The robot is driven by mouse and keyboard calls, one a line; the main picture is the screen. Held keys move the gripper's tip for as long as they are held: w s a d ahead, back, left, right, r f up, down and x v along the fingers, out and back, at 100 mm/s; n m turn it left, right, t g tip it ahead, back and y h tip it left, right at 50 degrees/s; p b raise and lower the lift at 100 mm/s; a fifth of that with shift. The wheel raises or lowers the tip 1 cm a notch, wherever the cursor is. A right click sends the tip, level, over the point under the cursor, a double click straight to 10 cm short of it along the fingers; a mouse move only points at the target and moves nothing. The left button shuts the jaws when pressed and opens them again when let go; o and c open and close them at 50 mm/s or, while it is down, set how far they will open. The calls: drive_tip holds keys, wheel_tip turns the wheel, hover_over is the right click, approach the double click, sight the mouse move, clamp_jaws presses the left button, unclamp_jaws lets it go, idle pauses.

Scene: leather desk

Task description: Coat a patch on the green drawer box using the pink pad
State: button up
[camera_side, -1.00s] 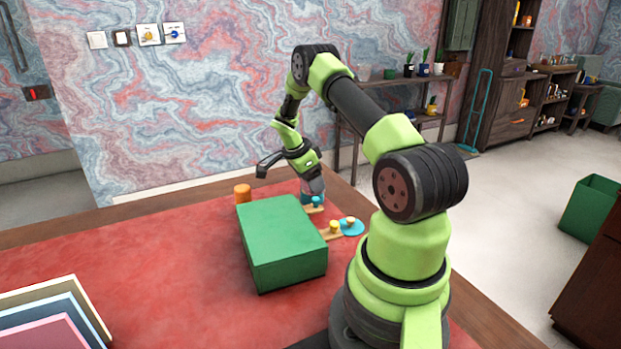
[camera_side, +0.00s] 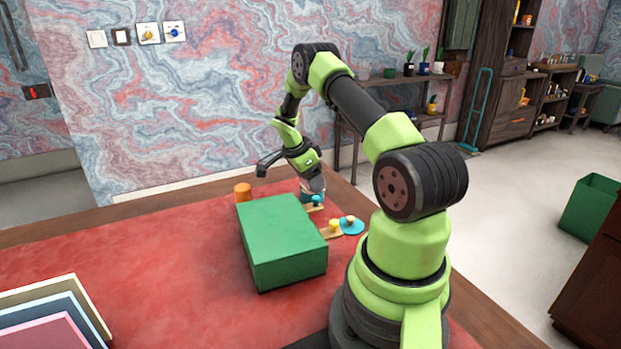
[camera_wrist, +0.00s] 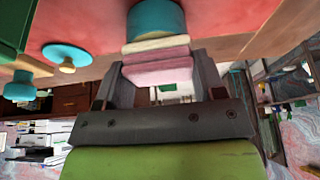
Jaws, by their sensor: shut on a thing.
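The green drawer box (camera_side: 282,242) sits on the red desk top, its plain top face bare. It shows at the upper left edge of the wrist view (camera_wrist: 14,30). My gripper (camera_side: 314,188) is beyond the box's far right corner, pointing down. In the wrist view my gripper (camera_wrist: 158,85) is shut on the pink pad (camera_wrist: 157,66), which has a cream layer at its far face. A round teal container (camera_wrist: 155,20) is just past the pad; I cannot tell whether they touch. The container is partly hidden by my gripper in the side view (camera_side: 306,197).
An orange cylinder (camera_side: 243,193) stands behind the box. Teal- and yellow-knobbed tools (camera_side: 334,228) and a blue disc (camera_side: 352,229) lie along its right side. Stacked coloured trays (camera_side: 50,315) are at the front left. The red surface left of the box is clear.

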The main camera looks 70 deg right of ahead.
drive_tip(key=shift+r, duration=3.45)
drive_tip(key=w+a+r+n+t+h, duration=0.1)
drive_tip(key=w+a+r+n+t, duration=0.25)
drive_tip(key=w+a+n, duration=0.4)
drive_tip(key=a+r+n+t+y, duration=0.2)
drive_tip(key=a+r+n, duration=0.1)
drive_tip(key=a+n, duration=0.7)
drive_tip(key=a+r+n+t+y, duration=0.2)
drive_tip(key=a+r+n, duration=0.2)
drive_tip(key=a+n, duration=0.5)
drive_tip(key=shift+a+n, duration=0.35)
drive_tip(key=shift+a, duration=2.55)
drive_tip(key=shift+t, duration=0.25)
